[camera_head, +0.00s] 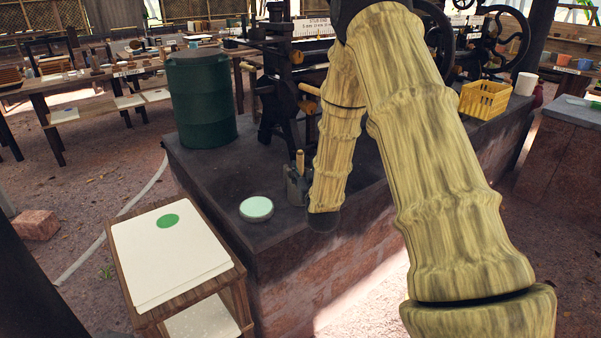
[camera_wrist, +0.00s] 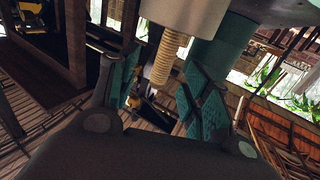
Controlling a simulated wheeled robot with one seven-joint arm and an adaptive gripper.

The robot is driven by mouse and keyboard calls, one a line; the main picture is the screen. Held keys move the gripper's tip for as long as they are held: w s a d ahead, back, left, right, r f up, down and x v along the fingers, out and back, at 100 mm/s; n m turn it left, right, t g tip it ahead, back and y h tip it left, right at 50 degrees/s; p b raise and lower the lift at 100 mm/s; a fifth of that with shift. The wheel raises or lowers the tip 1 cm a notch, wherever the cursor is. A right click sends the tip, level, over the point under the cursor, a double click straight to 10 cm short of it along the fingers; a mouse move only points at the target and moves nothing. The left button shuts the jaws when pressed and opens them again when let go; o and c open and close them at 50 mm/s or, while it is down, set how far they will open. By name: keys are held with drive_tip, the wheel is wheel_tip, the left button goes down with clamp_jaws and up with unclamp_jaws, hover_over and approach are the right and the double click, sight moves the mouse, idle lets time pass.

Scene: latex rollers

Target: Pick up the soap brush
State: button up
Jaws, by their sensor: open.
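The soap brush appears to be the tan upright handle (camera_head: 300,160) on the dark stone ledge; its lower part is hidden by my gripper in the head view. My gripper (camera_head: 296,187) is low over the ledge, partly covered by my arm. In the wrist view a tan ribbed handle (camera_wrist: 168,58) sits against a pale round body (camera_wrist: 187,14); I cannot tell whether they are joined. The teal finger pads of my open gripper (camera_wrist: 163,88) stand apart on either side of the handle's free end. I cannot tell whether either touches it.
A pale round tin (camera_head: 256,208) sits left of my gripper. A dark green drum (camera_head: 202,97) stands behind on the ledge (camera_head: 200,165). Roller machinery (camera_head: 275,95) is close behind. A yellow crate (camera_head: 484,99) is at right. A small table with white sheets (camera_head: 165,260) stands front left.

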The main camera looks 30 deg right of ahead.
sight(301, 161)
drive_tip(key=shift+w+d+r, duration=0.2)
drive_tip(key=shift+w+r, duration=0.05)
drive_tip(key=shift+w, duration=0.5)
drive_tip(key=p+x, duration=0.1)
drive_tip(key=x, duration=0.2)
drive_tip(key=shift+w+a+r, duration=0.1)
drive_tip(key=shift+w, duration=0.05)
drive_tip(key=shift+w+p, duration=0.3)
drive_tip(key=shift+w, duration=0.15)
drive_tip(key=shift+c, duration=0.5)
drive_tip(key=c, duration=0.9)
